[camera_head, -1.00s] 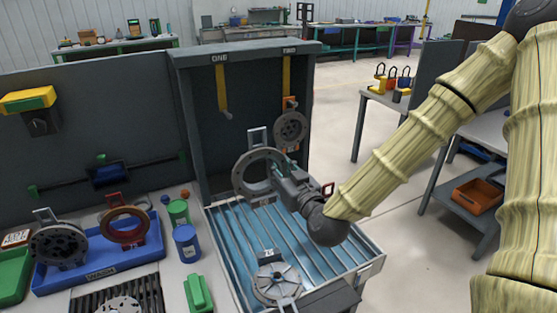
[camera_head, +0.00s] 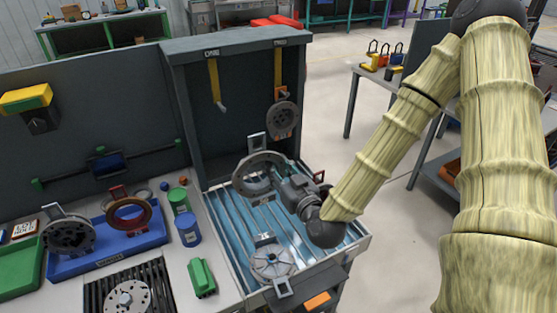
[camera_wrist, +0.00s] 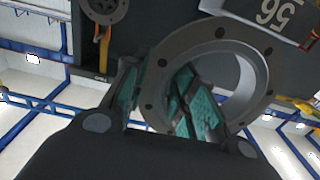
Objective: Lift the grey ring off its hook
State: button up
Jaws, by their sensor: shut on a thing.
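The hook (camera_head: 221,105) under the yellow strap marked ONE is empty and apart from the ring. A grey disc with holes (camera_head: 283,120) hangs under strap TWO.
A spoked grey part (camera_head: 272,262) lies on the slatted tray (camera_head: 225,215) below the ring. At left are a blue bin (camera_head: 110,262) with round parts, blue and green cans, and a green block (camera_head: 201,278). The booth's side wall (camera_head: 186,125) stands close left.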

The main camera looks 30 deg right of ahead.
jog(key=shift+s, duration=0.1)
jog(key=shift+r, duration=0.1)
jog(key=shift+r+p, duration=0.95)
jog(key=shift+r, duration=0.35)
jog(key=shift+f, duration=0.1)
